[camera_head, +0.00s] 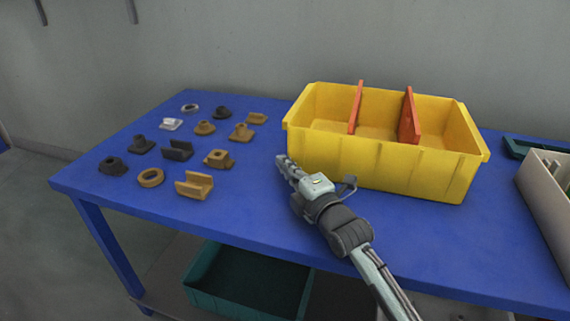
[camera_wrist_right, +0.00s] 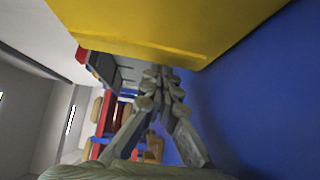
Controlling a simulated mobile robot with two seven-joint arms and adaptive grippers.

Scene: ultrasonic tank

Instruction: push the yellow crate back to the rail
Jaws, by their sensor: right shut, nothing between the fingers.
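The yellow crate (camera_head: 400,167) stands upright on the blue table, right of the middle in the head view. Two orange-red dividers (camera_head: 356,107) split it, and the part of its floor that shows is bare. My right gripper (camera_head: 281,159) is shut and empty, beside the crate's front left corner. In the right wrist view the crate's yellow wall (camera_wrist_right: 170,25) fills the top, close to the gripper's fingers (camera_wrist_right: 160,78). I cannot tell whether they touch it. A rail is not clearly visible behind the crate. My left gripper is not in view.
Several brown, grey and white parts (camera_head: 193,185) lie in rows on the left of the blue table (camera_head: 260,225). A pale bin (camera_head: 545,190) and a dark green tray (camera_head: 515,148) are at the right. A teal bin (camera_head: 245,285) sits below.

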